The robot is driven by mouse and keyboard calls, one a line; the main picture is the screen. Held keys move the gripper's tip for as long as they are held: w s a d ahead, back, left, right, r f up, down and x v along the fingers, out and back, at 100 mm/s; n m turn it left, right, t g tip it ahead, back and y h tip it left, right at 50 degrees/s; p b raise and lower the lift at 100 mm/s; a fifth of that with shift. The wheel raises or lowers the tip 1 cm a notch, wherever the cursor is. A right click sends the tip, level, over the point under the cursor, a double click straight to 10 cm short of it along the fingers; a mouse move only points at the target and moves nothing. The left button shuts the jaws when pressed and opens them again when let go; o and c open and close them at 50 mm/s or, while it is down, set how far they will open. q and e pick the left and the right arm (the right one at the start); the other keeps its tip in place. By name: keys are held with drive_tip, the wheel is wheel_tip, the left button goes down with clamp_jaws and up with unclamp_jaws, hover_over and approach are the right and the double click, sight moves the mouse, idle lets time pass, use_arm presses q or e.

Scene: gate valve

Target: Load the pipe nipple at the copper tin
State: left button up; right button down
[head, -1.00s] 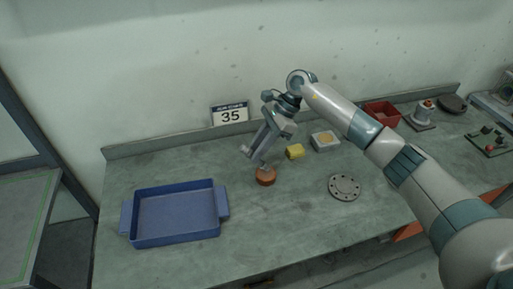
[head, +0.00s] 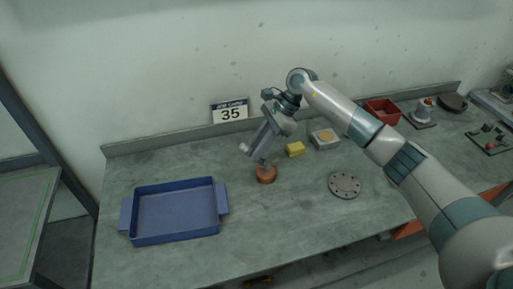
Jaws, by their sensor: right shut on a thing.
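A small round copper-coloured tin (head: 266,176) stands on the workbench (head: 300,220), right of the blue tray. My right gripper (head: 259,161) reaches down directly over the tin from the upper right. Its fingers are shut on a small light grey piece at the tin's mouth, which looks like the pipe nipple but is mostly hidden by the fingers. I cannot tell whether the piece touches the tin or sits inside it. My left gripper is not in view.
A blue tray (head: 131,232) lies left of the tin. A yellow block (head: 295,149), a grey box (head: 325,139) and a round flange (head: 344,185) lie to the right. A red bin (head: 383,111) stands further back. A "35" sign (head: 230,112) stands at the wall.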

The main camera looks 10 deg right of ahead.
drive_tip(key=shift+f+b, duration=0.35)
idle(0.4)
drive_tip(key=shift+s+f+b, duration=0.1)
drive_tip(key=shift+f+b, duration=0.05)
drive_tip(key=shift+b, duration=0.45)
idle(2.8)
drive_tip(key=shift+r, duration=0.8)
drive_tip(key=shift+r+p, duration=0.6)
drive_tip(key=shift+r, duration=2.25)
